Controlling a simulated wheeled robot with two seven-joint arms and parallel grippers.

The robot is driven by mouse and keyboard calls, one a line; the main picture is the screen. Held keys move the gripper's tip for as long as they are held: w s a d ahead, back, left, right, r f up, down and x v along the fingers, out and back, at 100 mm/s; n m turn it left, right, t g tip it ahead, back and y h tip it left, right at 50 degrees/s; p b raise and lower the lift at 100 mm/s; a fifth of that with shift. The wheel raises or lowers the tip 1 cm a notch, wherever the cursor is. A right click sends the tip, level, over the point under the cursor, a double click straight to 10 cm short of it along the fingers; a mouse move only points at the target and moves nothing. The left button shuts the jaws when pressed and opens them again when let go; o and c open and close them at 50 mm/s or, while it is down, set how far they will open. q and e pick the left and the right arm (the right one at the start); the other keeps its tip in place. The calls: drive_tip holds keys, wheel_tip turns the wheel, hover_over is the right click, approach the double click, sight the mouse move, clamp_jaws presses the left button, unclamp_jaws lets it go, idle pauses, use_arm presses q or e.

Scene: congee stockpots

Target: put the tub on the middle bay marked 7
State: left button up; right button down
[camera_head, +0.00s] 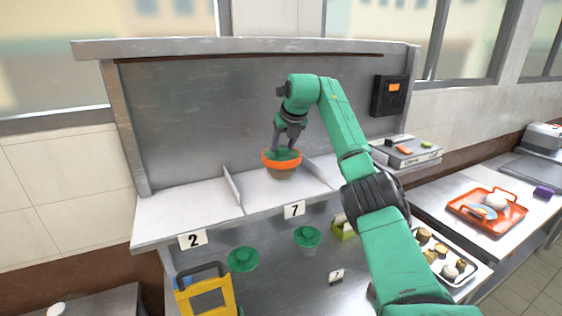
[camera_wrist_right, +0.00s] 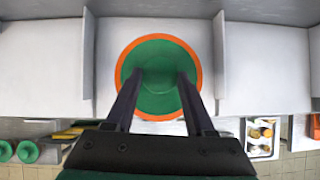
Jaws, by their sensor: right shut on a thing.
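The tub (camera_head: 283,172) has a wide orange rim, a greyish-brown lower body and a green top. My right gripper (camera_head: 285,153) is shut on the green top from above. The tub is at the middle bay (camera_head: 260,192), behind the sign marked 7 (camera_head: 294,209) and between two dividers. I cannot tell whether its base touches the shelf. In the right wrist view the tub (camera_wrist_right: 158,48) is upright between the dividers, touching neither, and the fingers (camera_wrist_right: 160,80) reach its green centre. My left gripper is not in view.
Thin dividers (camera_head: 233,187) separate the shelf bays. The left bay, marked 2 (camera_head: 192,240), is empty. Below are two green lidded pots (camera_head: 243,259) (camera_head: 307,237) and a yellow frame (camera_head: 207,297). At right are a scale (camera_head: 406,152), an orange tray (camera_head: 487,226) and a food tray (camera_head: 468,275).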

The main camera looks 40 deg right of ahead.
sight(282, 155)
wheel_tip(282, 155, down, 3)
drive_tip(key=shift+w+d+f, duration=0.1)
drive_tip(key=shift+w+f, duration=0.05)
drive_tip(key=shift+x, duration=0.9)
drive_tip(key=shift+c, duration=1.5)
unclamp_jaws()
drive_tip(key=shift+o, duration=0.3)
drive_tip(key=shift+s, duration=0.2)
drive_tip(key=shift+w, duration=0.1)
drive_tip(key=shift+r, duration=0.25)
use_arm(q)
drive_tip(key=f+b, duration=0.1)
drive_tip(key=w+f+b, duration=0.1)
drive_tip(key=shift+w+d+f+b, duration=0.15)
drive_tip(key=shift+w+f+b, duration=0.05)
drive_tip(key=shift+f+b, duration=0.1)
use_arm(e)
drive_tip(key=v, duration=1.2)
drive_tip(key=shift+f, duration=0.1)
